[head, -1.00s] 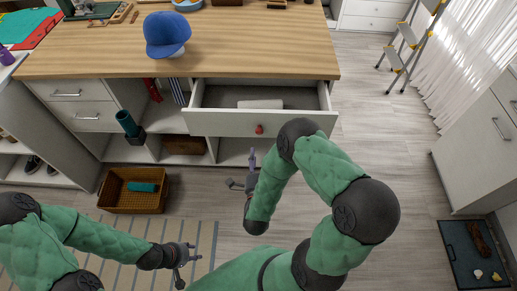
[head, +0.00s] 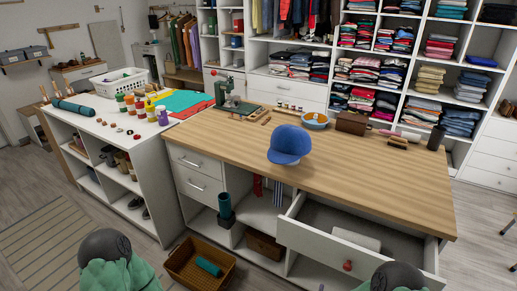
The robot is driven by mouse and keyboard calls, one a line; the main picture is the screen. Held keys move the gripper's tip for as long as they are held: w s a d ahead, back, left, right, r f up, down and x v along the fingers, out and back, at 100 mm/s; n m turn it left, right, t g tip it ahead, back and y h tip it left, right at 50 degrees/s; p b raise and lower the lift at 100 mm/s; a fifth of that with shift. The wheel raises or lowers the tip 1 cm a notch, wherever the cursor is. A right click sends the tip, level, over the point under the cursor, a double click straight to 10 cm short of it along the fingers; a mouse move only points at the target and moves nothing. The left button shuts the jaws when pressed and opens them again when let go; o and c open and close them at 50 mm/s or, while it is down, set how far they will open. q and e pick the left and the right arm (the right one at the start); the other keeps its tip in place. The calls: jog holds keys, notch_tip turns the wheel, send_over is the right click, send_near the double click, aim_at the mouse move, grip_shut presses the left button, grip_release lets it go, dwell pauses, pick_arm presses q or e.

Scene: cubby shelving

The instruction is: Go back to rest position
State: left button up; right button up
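Neither of my grippers shows in the head view now. Only the dark joints and green sleeves of my arms show at the bottom edge, one at the left and one at the right. The right one is close in front of an open drawer (head: 335,241) of the wooden-topped counter (head: 370,165).
A blue cap (head: 289,144) sits on the counter. A wicker basket (head: 185,266) with a teal roll (head: 208,266) stands on the floor below. A white shelf unit (head: 150,190) stands at left. Floor is open at far left.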

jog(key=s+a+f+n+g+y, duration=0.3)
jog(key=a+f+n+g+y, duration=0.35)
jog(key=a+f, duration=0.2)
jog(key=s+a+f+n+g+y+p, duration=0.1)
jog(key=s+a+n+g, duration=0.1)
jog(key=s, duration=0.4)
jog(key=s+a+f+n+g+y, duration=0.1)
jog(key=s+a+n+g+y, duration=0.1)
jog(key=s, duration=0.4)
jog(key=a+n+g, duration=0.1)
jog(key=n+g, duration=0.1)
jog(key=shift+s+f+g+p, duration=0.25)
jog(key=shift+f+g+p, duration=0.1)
